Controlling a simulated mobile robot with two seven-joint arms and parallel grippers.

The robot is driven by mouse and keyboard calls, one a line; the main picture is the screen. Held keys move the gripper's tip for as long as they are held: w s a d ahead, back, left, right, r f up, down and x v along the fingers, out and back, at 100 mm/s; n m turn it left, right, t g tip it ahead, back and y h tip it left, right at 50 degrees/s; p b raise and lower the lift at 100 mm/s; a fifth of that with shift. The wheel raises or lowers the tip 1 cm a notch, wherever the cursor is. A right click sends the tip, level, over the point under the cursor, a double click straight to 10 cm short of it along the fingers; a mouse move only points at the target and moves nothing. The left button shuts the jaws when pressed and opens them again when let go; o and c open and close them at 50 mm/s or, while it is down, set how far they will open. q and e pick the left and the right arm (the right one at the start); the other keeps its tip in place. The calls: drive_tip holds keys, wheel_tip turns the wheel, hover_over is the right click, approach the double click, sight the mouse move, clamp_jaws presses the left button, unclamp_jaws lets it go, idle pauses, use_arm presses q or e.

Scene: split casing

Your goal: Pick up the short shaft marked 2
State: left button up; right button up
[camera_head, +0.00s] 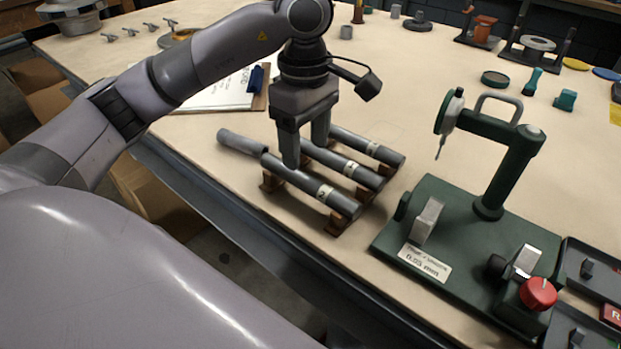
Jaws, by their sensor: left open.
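Three grey shafts lie side by side on a brown rack (336,224): a front shaft (300,181), a middle shaft (367,178) and a back shaft (389,156). My right gripper is not in view.
A green measuring stand (460,235) with a dial gauge and red knob (538,293) stands right of the rack. A clipboard (222,92) lies behind my left arm. Dark trays (590,270) sit at the right edge. The table (415,110) is clear behind the shafts.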

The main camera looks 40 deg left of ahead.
sight(308, 177)
use_arm(q)
drive_tip(key=f, duration=0.6)
drive_tip(key=shift+s+d+f, duration=0.2)
drive_tip(key=shift+d+f, duration=0.05)
drive_tip(key=shift+d, duration=0.05)
clamp_jaws()
idle(1.0)
drive_tip(key=shift+w+r, duration=0.1)
drive_tip(key=shift+r, duration=0.05)
